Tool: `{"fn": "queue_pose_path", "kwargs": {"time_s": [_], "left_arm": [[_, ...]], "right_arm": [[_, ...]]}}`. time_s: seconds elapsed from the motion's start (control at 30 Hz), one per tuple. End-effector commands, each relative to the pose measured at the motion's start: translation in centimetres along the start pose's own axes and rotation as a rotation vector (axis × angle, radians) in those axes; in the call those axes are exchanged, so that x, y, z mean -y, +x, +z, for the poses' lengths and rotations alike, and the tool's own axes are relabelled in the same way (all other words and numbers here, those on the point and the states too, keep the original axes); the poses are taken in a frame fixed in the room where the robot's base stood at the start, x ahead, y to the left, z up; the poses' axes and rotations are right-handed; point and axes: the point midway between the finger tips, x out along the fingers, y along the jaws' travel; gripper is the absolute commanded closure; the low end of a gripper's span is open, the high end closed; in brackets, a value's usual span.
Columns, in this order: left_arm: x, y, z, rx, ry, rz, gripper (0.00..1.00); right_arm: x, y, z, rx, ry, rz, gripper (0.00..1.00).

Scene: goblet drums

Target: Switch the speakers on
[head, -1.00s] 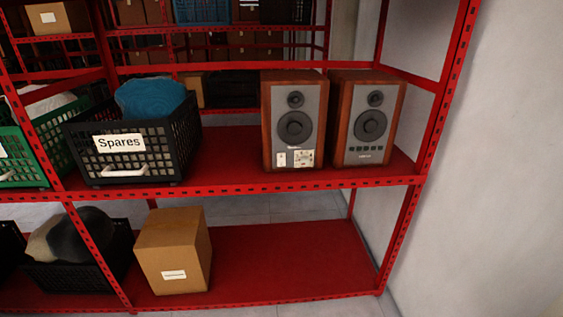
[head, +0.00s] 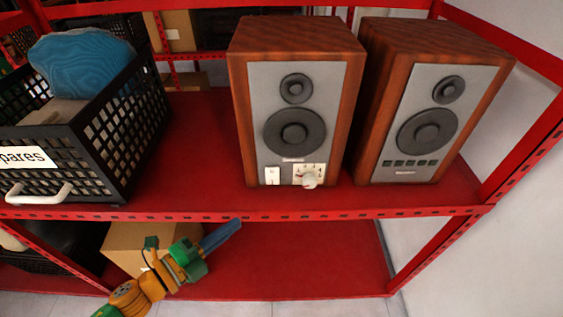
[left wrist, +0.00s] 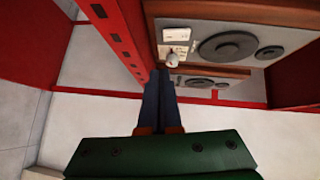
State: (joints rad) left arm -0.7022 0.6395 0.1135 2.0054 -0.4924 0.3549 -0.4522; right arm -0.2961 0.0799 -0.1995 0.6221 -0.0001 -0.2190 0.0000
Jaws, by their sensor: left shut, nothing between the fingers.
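Two wooden speakers with grey fronts stand upright side by side on the red shelf. The left speaker (head: 295,105) has a white switch (head: 271,176) and a panel with a round knob (head: 309,180) low on its front. The right speaker (head: 425,105) has a row of dark buttons (head: 410,163). My left gripper (head: 222,235) has its blue fingers closed and empty, just below the shelf edge and left of the speakers. In the left wrist view the shut gripper (left wrist: 160,85) points toward the knob (left wrist: 172,60), with the switch (left wrist: 175,34) beside it. My right gripper is not in view.
A black basket labelled Spares (head: 95,130) stands on the shelf to the left. The red shelf edge (head: 350,213) runs in front of the speakers. A cardboard box (head: 125,240) sits on the lower shelf, behind my left arm. A white wall is at right.

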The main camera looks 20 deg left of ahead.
Motion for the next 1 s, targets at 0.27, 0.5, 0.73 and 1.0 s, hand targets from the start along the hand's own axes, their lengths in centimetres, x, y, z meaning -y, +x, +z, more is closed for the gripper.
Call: {"fn": "queue_pose_path", "kwargs": {"time_s": [0.27, 0.5, 0.73, 1.0], "left_arm": [[0.7, 0.1, -0.6, -0.025, 0.026, -0.013, 1.00], [0.9, 1.5, -0.6, -0.024, 0.024, -0.017, 1.00], [1.2, 6.4, -0.7, -0.022, 0.023, -0.017, 1.00], [1.0, 11.4, 0.4, -0.020, 0.025, -0.013, 1.00]], "right_arm": [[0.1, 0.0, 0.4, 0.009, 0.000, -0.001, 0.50], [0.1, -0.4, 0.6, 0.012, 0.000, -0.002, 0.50], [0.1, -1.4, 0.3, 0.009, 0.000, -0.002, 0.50], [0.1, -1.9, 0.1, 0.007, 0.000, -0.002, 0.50]]}}
